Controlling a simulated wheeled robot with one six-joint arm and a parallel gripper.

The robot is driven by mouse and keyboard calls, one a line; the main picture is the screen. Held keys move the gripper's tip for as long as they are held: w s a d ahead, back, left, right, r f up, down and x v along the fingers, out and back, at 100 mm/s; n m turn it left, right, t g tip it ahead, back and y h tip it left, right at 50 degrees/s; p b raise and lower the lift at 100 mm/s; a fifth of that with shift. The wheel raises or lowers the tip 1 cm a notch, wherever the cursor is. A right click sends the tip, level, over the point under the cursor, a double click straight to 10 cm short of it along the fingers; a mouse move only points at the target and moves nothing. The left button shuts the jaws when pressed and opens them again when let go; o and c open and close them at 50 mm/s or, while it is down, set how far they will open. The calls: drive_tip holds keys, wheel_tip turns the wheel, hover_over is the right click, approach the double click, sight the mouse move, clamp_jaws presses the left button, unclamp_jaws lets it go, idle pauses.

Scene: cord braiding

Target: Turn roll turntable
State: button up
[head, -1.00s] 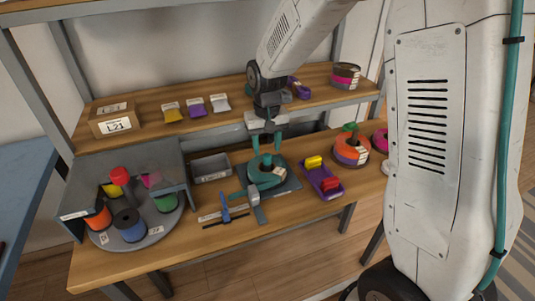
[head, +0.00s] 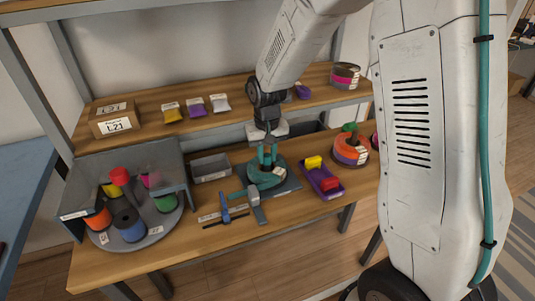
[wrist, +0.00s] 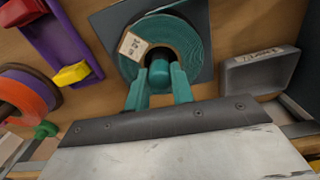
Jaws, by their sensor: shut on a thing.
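The grey round turntable (head: 160,236) stands at the left of the bench under a grey hood. It bears orange, blue and green rolls, among others. My gripper (head: 267,163) is well to its right, at a teal cord roll (head: 262,180) on a dark square plate (head: 290,187). In the wrist view, my teal fingers (wrist: 159,78) are shut on a short teal post (wrist: 160,70) at the opening of the labelled teal roll (wrist: 188,43). The fingers hide part of the post and the roll's near edge. The turntable is outside the wrist view.
A grey tray (head: 210,168) lies between the hood and the teal roll. A blue clamp-like tool (head: 226,208) is in front. A purple tray (head: 322,183) with yellow and red pieces and an orange-purple roll (head: 350,150) stand right. The upper shelf (head: 150,120) is behind.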

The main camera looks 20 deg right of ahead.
drive_tip(key=shift+m, duration=0.7)
drive_tip(key=shift+m, duration=2.7)
drive_tip(key=shift+m, duration=0.6)
drive_tip(key=o, duration=1)
drive_tip(key=shift+r, duration=0.15)
wheel_tip(320, 180, up, 8)
drive_tip(key=shift+f, duration=0.2)
